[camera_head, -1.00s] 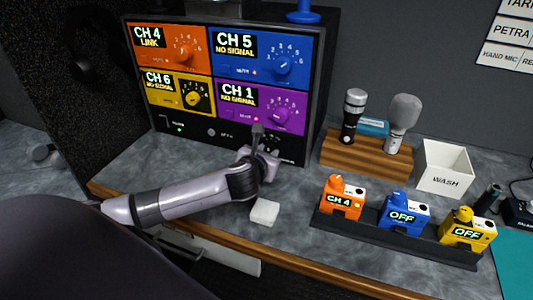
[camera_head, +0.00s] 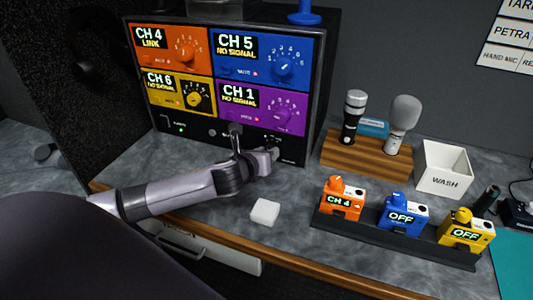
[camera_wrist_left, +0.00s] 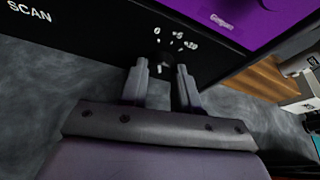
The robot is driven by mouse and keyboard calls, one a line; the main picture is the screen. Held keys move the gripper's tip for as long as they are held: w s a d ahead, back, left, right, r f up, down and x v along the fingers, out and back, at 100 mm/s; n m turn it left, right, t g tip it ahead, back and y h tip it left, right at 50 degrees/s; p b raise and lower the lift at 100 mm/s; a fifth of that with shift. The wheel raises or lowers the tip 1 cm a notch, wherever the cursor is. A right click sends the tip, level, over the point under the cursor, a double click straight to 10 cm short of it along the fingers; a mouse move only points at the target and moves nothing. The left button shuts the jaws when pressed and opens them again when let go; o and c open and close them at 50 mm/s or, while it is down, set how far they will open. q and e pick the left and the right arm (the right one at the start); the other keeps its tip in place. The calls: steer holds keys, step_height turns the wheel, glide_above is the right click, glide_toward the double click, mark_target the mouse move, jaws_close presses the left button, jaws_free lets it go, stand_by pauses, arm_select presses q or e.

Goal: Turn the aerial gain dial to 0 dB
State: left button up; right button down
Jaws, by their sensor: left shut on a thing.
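The aerial gain dial (camera_wrist_left: 165,58) is a small dark knob on the black bottom strip of the receiver rack. White marks, including a 0, are arranged around it. My left gripper (camera_wrist_left: 162,70) has one finger on each side of the dial and is shut on it. In the head view my left gripper (camera_head: 258,148) is at the right part of the strip, and the dial is mostly hidden by it. Which mark the dial points to cannot be made out. My right gripper is not in view.
The rack (camera_head: 312,100) has orange, blue, yellow and purple panels above the strip. A white block (camera_head: 265,212) lies on the counter in front. To the right are a wooden microphone stand (camera_head: 345,156), a white WASH box (camera_head: 443,180) and a dark tray (camera_head: 372,243) with coloured packs.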

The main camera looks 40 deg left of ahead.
arm_select(q)
steer(key=shift+n, duration=0.3)
stand_by(0.4)
steer(key=o, duration=1.1)
steer(key=shift+c, duration=0.2)
steer(key=shift+s, duration=0.2)
steer(key=shift+v, duration=3.4)
steer(key=shift+a, duration=0.1)
steer(key=shift+s+f, duration=0.1)
steer(key=shift+s, duration=0.05)
